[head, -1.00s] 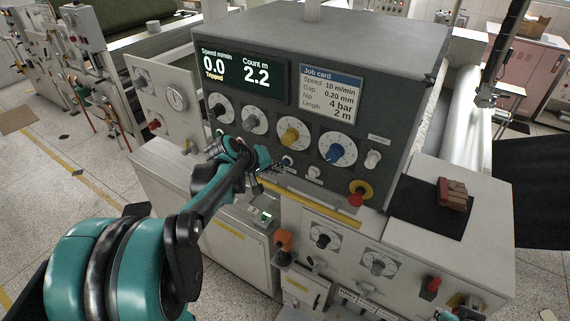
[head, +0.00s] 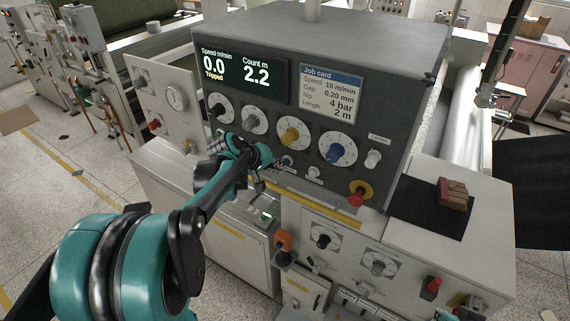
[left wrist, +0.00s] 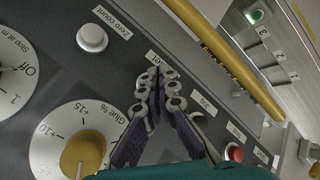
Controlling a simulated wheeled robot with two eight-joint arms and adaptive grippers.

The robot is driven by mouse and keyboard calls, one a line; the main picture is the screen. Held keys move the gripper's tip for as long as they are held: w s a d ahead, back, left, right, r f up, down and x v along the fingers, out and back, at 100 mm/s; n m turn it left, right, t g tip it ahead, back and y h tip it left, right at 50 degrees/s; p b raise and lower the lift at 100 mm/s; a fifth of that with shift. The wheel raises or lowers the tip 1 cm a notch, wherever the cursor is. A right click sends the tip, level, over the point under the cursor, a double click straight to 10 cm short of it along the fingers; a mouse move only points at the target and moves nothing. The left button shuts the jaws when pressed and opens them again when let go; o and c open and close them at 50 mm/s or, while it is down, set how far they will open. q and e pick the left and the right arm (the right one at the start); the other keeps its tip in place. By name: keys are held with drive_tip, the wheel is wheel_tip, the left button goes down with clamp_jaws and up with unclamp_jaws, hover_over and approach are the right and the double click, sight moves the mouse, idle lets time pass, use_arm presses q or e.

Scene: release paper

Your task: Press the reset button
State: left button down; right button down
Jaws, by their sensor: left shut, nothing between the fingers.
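A white "Zero count" button (left wrist: 91,37) sits beside the fingers. A red button (left wrist: 233,152) is on their other side. A yellow bar (head: 305,203) runs below the panel. A red emergency knob (head: 357,199) stands out at right. The screen (head: 240,70) reads "Tripped".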

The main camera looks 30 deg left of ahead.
use_arm(q)
drive_tip(key=shift+w, duration=0.4)
drive_tip(key=shift+s, duration=0.15)
idle(0.5)
drive_tip(key=shift+s, duration=0.75)
drive_tip(key=shift+s+a, duration=0.15)
drive_tip(key=shift+s, duration=1.1)
drive_tip(key=shift+s+a, duration=0.1)
drive_tip(key=shift+s, duration=1.1)
